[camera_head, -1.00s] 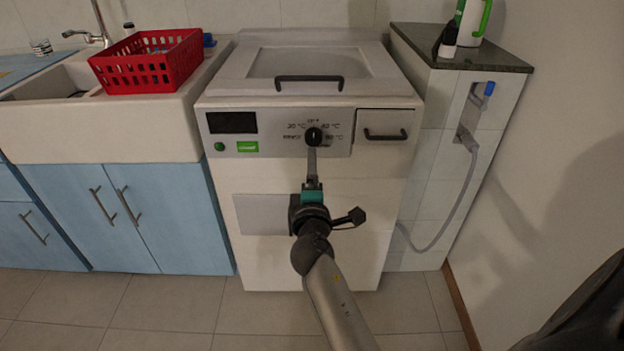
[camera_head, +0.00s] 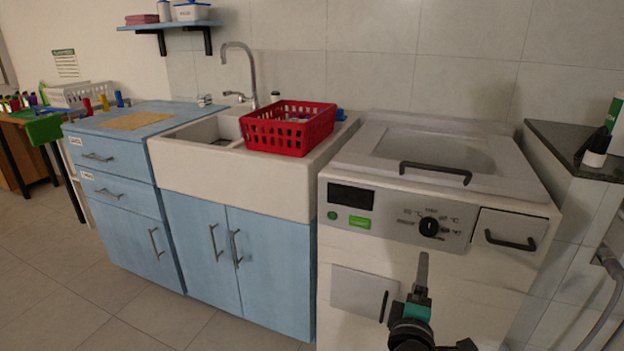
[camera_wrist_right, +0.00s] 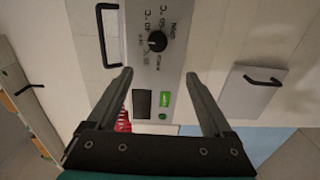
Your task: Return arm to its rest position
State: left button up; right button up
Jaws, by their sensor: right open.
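My right gripper (camera_head: 422,258) is at the bottom of the head view, in front of the white washing machine (camera_head: 350,250). In the right wrist view its two fingers (camera_wrist_right: 159,75) are spread apart with nothing between them. The black dial (camera_head: 429,227) on the machine's control panel is just above the fingertips in the head view. The dial also shows ahead of the fingers in the right wrist view (camera_wrist_right: 157,41), apart from them. My left gripper is in neither view.
Left of the machine are a white sink (camera_head: 232,182) with a red basket (camera_head: 275,142) and blue cabinets (camera_head: 200,250). A dark-topped counter (camera_head: 575,150) stands at right. The floor (camera_head: 60,300) at left is clear.

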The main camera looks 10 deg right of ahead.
jog(key=s+a+f+m+g+y+p, duration=0.1)
jog(key=s+a+f+g+y+p, duration=0.15)
jog(key=f, duration=0.65)
jog(key=s+a+f+m+g+y+p, duration=0.1)
jog(key=s+a+f+g+y, duration=0.2)
jog(key=f, duration=0.6)
jog(key=s+a+f+m+g+y+p, duration=0.1)
jog(key=s+a+f+y, duration=0.2)
jog(key=f, duration=0.6)
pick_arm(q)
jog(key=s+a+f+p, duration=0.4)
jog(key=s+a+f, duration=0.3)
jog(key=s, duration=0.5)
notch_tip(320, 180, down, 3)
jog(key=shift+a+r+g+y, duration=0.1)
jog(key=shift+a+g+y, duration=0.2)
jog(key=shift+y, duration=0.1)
pick_arm(e)
jog(key=s+d+f+m+g, duration=0.1)
jog(key=s+f, duration=0.3)
jog(key=s, duration=0.5)
jog(key=s+d+f+m+g, duration=0.1)
jog(key=s+f+m+g, duration=0.2)
jog(key=s, duration=0.7)
jog(key=s+d+f+m+g, duration=0.1)
jog(key=s+f, duration=0.3)
jog(key=s, duration=0.5)
jog(key=shift+s+d+f+m+g, duration=0.35)
jog(key=shift+s+d+m+g, duration=0.05)
jog(key=shift+m+g, duration=0.25)
